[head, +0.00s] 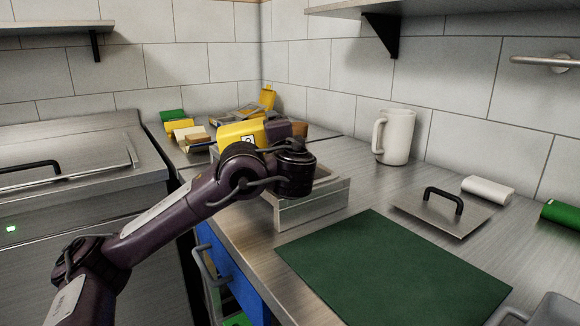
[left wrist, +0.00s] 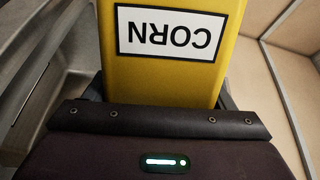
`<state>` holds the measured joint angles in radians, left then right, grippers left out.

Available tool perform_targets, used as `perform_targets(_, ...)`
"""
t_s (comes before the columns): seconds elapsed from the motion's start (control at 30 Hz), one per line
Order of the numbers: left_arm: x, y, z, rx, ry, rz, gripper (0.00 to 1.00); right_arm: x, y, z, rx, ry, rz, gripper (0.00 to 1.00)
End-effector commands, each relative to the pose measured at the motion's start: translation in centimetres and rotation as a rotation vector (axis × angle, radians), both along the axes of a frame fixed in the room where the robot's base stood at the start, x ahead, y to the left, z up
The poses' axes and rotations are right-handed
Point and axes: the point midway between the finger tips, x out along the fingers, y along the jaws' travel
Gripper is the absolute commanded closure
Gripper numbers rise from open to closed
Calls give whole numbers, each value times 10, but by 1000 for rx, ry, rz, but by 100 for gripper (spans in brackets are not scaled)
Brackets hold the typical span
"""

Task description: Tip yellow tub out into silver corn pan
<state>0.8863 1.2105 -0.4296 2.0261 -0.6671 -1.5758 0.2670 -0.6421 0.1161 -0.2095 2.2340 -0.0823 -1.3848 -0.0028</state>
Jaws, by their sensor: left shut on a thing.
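The yellow tub (head: 238,134) with a black-framed label is in my left gripper (head: 277,131), above the far part of the counter. In the left wrist view the tub (left wrist: 180,75) shows its CORN label upside down, with its lower part between the fingers. My left gripper is shut on it; my wrist hides much of the tub in the head view. A silver pan (head: 312,207) sits on the counter below and behind my wrist. Its inside is mostly hidden, and I cannot read a label on it.
A green mat (head: 395,268) lies in front of the pan. A white mug (head: 394,137) and a flat metal lid with a black handle (head: 441,212) stand to the right. Yellow, green and brown items (head: 183,129) sit at the back left. A shelf (head: 400,6) overhangs the back.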

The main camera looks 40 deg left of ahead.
Motion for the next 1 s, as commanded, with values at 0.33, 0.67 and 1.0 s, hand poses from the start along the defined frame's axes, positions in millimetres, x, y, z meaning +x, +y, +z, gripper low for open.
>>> perform_targets(0.33, 0, 0, 0, 12, 13, 0, 74, 1, 0, 1, 0, -2, 0, 52)
perform_targets(0.67, 8, -7, 1, 170, 210, -1, 74, 1, 0, 7, -1, -1, 1, 52)
perform_targets(1.0, 8, -7, 1, 167, 207, -1, 74, 0, 0, 7, 0, 0, 0, 52)
